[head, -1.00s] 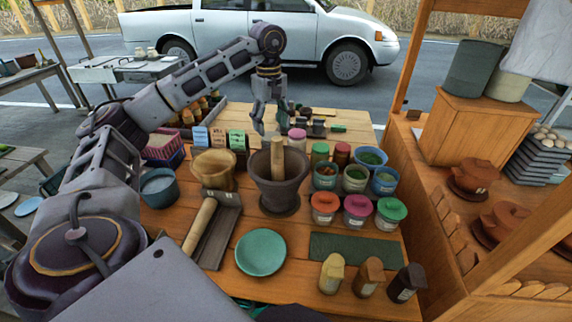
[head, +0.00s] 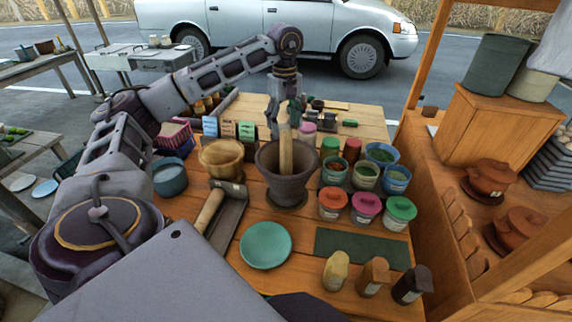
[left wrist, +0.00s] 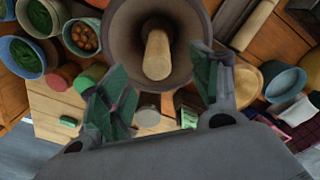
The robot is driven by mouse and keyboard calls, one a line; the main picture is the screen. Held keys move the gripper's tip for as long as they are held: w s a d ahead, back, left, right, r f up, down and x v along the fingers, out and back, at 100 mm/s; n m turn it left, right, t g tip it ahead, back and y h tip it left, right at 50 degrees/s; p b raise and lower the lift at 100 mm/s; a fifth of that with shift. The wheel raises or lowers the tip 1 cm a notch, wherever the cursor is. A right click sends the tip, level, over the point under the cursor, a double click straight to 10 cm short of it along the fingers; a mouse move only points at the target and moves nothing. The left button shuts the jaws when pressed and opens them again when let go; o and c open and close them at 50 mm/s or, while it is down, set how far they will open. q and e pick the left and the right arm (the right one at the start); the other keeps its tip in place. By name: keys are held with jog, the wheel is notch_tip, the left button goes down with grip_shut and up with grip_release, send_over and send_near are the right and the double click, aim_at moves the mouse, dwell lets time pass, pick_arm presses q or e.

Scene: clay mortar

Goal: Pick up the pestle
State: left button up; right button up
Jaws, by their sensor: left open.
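The wooden pestle (head: 286,150) stands nearly upright in the dark clay mortar (head: 287,187) on the wooden table. In the left wrist view the pestle (left wrist: 157,55) leans inside the mortar bowl (left wrist: 122,32), seen from above. My left gripper (head: 284,130) is above and just behind the mortar, close to the pestle's top. In the left wrist view its two green-padded fingers (left wrist: 163,85) are spread wide, with the pestle's top between and ahead of them. The fingers hold nothing. My right gripper is not in view.
A wooden bowl (head: 221,158) and a second wooden roller on a tray (head: 227,218) stand left of the mortar. Several lidded jars (head: 365,207) and filled bowls (head: 381,153) crowd its right. A teal plate (head: 265,245) lies in front.

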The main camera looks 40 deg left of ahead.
aim_at(285, 132)
pick_arm(q)
notch_tip(285, 132, down, 5)
jog(key=shift+r, duration=0.2)
jog(key=shift+f, duration=0.85)
jog(key=shift+w+f, duration=0.15)
jog(key=shift+f, duration=0.5)
notch_tip(285, 132, down, 3)
jog(key=shift+w+f+p, duration=0.1)
jog(key=shift+p, duration=0.35)
jog(key=shift+f, duration=0.15)
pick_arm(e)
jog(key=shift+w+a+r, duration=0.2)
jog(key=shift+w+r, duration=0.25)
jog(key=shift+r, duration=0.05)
